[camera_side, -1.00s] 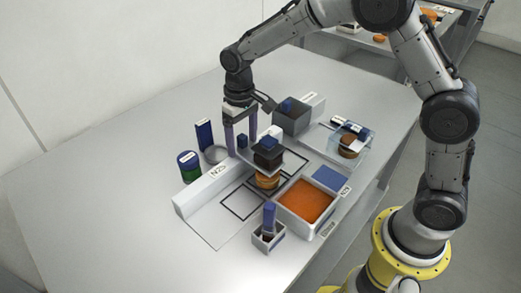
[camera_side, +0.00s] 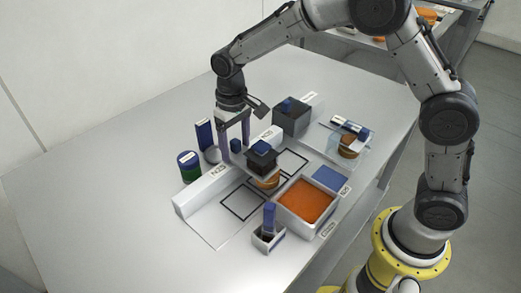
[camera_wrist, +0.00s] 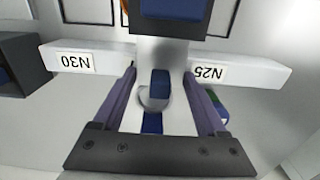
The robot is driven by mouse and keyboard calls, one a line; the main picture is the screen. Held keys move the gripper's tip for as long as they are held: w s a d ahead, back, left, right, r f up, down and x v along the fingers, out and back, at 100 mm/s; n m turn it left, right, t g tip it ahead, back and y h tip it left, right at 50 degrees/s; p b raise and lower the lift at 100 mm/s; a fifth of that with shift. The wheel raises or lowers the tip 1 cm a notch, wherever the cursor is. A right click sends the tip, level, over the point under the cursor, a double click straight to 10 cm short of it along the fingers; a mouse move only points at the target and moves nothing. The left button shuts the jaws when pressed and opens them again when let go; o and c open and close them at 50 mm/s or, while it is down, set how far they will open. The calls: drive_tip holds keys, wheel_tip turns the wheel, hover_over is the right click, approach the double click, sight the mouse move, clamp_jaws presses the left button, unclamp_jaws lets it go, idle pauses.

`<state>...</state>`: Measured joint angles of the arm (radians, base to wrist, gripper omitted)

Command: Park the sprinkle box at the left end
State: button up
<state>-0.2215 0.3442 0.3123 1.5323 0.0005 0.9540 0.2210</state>
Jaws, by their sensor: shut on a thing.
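The sprinkle box looks to be the dark box with a blue top (camera_side: 262,157), joined to a light plate and a small blue grip. My gripper (camera_side: 235,150) is shut on that grip, and the box hangs just in front of the fingers. In the wrist view its blue top (camera_wrist: 172,8) is cut off at the upper edge, and my gripper (camera_wrist: 160,75) spans the blue grip. An orange round (camera_side: 268,182) shows beneath the box, partly hidden. A white rail (camera_side: 192,197) runs behind, and its labels N30 and N25 show in the wrist view.
A grey box (camera_side: 291,119) stands at the back. An orange-filled tray (camera_side: 283,202) and a small bin with a blue handle (camera_side: 268,243) stand in front. A green-and-blue jar (camera_side: 190,167) and a blue upright block (camera_side: 205,134) stand behind the rail. Left table is clear.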

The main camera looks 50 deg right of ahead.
sight(189, 190)
drive_tip(key=shift+a, duration=7.6)
drive_tip(key=o, duration=0.9)
wheel_tip(189, 190, up, 7)
